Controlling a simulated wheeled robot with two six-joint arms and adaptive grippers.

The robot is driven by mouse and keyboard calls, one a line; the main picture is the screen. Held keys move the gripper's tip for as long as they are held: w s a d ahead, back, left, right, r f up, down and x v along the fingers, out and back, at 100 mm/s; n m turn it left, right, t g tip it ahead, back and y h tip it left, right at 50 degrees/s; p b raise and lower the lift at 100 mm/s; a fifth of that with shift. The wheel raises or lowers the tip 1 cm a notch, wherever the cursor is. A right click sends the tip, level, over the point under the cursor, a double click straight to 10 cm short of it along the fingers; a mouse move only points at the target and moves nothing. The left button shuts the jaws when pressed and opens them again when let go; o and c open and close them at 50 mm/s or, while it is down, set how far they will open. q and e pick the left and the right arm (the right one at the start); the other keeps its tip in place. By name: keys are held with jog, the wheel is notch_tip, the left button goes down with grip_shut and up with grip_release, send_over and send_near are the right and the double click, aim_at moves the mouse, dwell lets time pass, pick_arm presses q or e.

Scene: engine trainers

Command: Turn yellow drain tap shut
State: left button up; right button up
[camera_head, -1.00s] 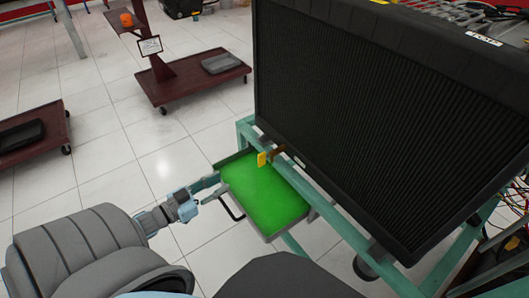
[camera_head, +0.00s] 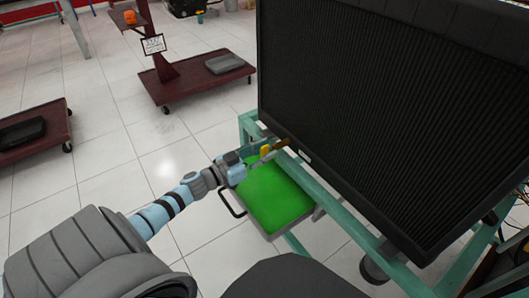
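The yellow drain tap (camera_head: 265,152) sits under the lower left corner of the black radiator (camera_head: 385,125), on a brown fitting (camera_head: 281,144). My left gripper (camera_head: 258,155) is at the tap, with its fingers reaching to it from the left. The fingers are small here and partly overlap the tap, so I cannot tell whether they touch it or how far they are apart. A tray of green liquid (camera_head: 268,203) lies below the tap and the gripper. My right gripper is out of view.
The teal frame (camera_head: 345,212) carries the radiator and runs close beside the tap. The tray's black handle (camera_head: 228,205) sticks out on the left. Maroon wheeled carts (camera_head: 180,87) stand farther back on the tiled floor. The floor left of the tray is clear.

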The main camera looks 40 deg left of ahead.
pick_arm(q)
grip_shut()
